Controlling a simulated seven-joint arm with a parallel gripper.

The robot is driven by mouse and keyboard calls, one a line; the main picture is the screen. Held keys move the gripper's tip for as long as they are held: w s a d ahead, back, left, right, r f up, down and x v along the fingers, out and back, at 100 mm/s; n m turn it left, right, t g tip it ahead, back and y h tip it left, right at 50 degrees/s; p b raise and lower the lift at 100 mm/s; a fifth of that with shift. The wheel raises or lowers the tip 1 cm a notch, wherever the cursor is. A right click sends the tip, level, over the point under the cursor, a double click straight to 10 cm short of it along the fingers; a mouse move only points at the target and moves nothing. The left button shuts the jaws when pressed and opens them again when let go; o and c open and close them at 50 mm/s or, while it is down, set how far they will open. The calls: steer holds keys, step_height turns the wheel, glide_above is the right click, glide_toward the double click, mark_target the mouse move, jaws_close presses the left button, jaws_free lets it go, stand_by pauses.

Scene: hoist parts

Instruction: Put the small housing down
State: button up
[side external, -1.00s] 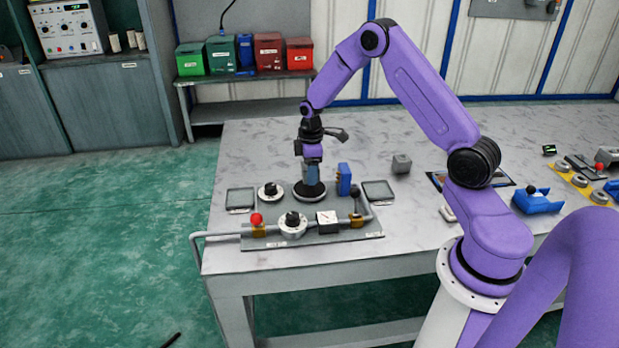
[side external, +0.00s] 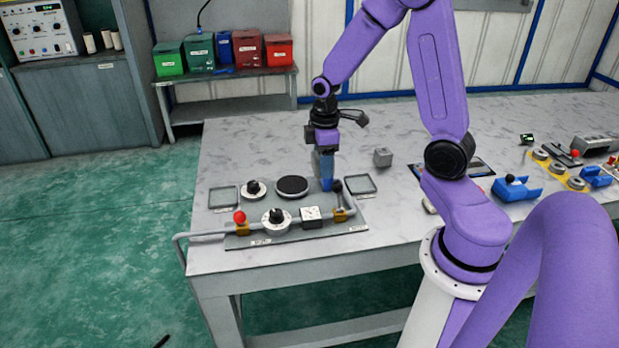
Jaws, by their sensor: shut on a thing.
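A small upright blue block (side external: 327,184), which I take to be the small housing, is at the right rear of the grey fixture plate (side external: 290,232). My gripper (side external: 324,172) points down and is shut on its upper part. The fingers hide some of the block. Its lower end is at or just above the plate; I cannot tell if it touches. A black round pad (side external: 292,186) lies just left of it, empty.
Close around are a black-knobbed lever (side external: 337,187), a dark square tray (side external: 359,184) and a white block (side external: 311,213). A red-knobbed lever (side external: 240,218) and white round dials (side external: 276,219) stand further left. A grey cube (side external: 382,157) sits behind right.

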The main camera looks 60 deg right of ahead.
steer(key=a+f+m, duration=0.2)
steer(key=a+m, duration=0.7)
steer(key=a, duration=0.2)
steer(key=m, duration=0.9)
glide_above(360, 185)
step_height(360, 185, down, 4)
steer(key=shift+f, duration=3.7)
steer(key=shift+f, duration=0.6)
